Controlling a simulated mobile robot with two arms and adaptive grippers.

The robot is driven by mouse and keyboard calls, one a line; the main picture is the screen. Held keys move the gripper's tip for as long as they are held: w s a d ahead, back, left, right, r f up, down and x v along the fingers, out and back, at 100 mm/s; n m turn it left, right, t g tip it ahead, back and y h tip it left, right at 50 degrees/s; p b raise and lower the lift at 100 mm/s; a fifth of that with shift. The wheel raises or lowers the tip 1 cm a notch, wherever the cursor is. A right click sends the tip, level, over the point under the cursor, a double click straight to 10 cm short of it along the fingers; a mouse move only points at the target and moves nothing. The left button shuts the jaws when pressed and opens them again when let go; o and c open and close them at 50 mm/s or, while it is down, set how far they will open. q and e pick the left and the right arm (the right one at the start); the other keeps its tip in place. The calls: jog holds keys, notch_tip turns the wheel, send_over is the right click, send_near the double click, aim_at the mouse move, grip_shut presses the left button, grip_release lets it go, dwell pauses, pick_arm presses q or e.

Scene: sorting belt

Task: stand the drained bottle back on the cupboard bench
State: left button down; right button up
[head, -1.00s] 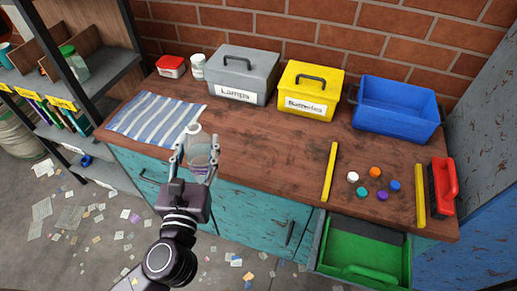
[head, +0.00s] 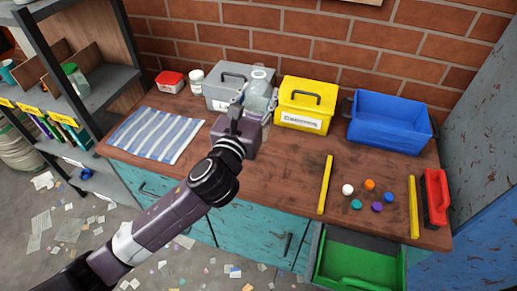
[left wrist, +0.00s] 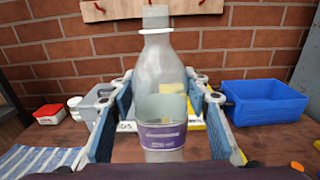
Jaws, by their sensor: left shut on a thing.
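The bottle (head: 259,83) is clear, with a pale neck and a purple label that shows in the left wrist view (left wrist: 161,136). My left gripper (head: 256,103) is shut on its body, with one finger on each side. The bottle looks upright, over the rear of the cupboard bench (head: 270,171), in front of the gap between the grey and yellow boxes. The bench has a brown wooden top and teal doors. The gripper and arm hide the bottle's base in the head view, so I cannot tell whether it touches the wood. My right gripper is not in view.
A grey box (head: 215,102), yellow box (head: 302,119) and blue bin (head: 388,137) line the back. A striped cloth (head: 155,134) lies at left. Yellow bars (head: 325,184), several coloured caps and a red-handled brush (head: 436,190) lie at right. A green drawer (head: 358,250) is open.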

pick_arm(q)
notch_tip(320, 180, down, 11)
jog(key=shift+r+b, duration=0.2)
jog(key=shift+b, duration=0.85)
jog(key=shift+f, duration=0.6)
jog(key=shift+f+b, duration=0.85)
jog(key=shift+f, duration=1.1)
jog(key=shift+f, duration=0.15)
jog(key=c, duration=1.1)
grip_release()
